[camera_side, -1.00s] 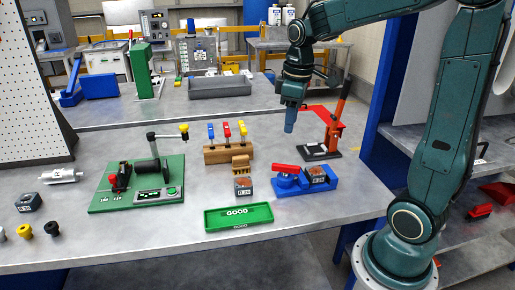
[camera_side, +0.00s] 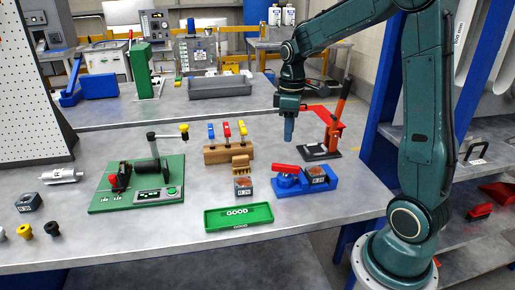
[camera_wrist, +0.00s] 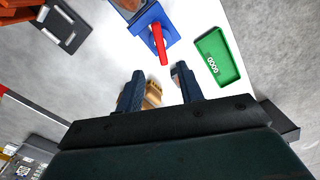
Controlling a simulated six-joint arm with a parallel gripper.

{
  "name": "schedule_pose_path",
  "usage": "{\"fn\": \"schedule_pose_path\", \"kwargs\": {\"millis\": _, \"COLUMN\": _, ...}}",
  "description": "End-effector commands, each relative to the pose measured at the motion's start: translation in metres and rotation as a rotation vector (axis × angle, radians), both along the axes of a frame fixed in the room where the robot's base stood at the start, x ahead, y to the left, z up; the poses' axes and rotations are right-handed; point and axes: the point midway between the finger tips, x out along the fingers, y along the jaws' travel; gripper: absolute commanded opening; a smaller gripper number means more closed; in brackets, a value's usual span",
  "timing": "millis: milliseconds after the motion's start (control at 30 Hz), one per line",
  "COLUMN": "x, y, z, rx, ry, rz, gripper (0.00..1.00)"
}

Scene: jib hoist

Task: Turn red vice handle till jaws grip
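The vice (camera_side: 303,187) has a blue base, with a red handle (camera_side: 285,168) on its left part. A dark block with an orange-brown top (camera_side: 318,174) sits at its right part; I cannot tell whether the jaws touch it. In the wrist view the red handle (camera_wrist: 160,45) points down from the blue vice (camera_wrist: 148,20) toward the gap between my fingers. My gripper (camera_wrist: 160,85) is open and empty. In the side view my gripper (camera_side: 289,136) hangs pointing down, above and behind the vice, apart from the handle.
A green GOOD tray (camera_side: 239,225) lies in front of the vice. Another block (camera_side: 243,187) stands left of the vice, by a wooden rack (camera_side: 228,154) of coloured tools. A red lever press (camera_side: 330,128) stands behind right. A green board (camera_side: 140,195) is at left.

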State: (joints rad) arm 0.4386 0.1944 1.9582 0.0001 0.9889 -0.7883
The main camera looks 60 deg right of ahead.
Motion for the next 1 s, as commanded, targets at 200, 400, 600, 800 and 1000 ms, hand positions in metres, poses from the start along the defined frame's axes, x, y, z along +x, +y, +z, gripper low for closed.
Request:
{"fn": "schedule_pose_path", "kwargs": {"millis": 200, "x": -0.001, "y": 0.001, "z": -0.032, "rx": 0.002, "ry": 0.004, "rz": 0.0, "gripper": 0.37}}
{"fn": "schedule_pose_path", "kwargs": {"millis": 400, "x": -0.001, "y": 0.001, "z": -0.063, "rx": 0.001, "ry": 0.005, "rz": 0.0, "gripper": 0.37}}
{"fn": "schedule_pose_path", "kwargs": {"millis": 600, "x": -0.001, "y": 0.001, "z": -0.091, "rx": 0.002, "ry": 0.004, "rz": 0.0, "gripper": 0.37}}
{"fn": "schedule_pose_path", "kwargs": {"millis": 800, "x": 0.0, "y": 0.0, "z": -0.109, "rx": 0.001, "ry": 0.001, "rz": 0.0, "gripper": 0.37}}
{"fn": "schedule_pose_path", "kwargs": {"millis": 1000, "x": -0.001, "y": 0.0, "z": -0.115, "rx": 0.0, "ry": 0.0, "rz": 0.0, "gripper": 0.37}}
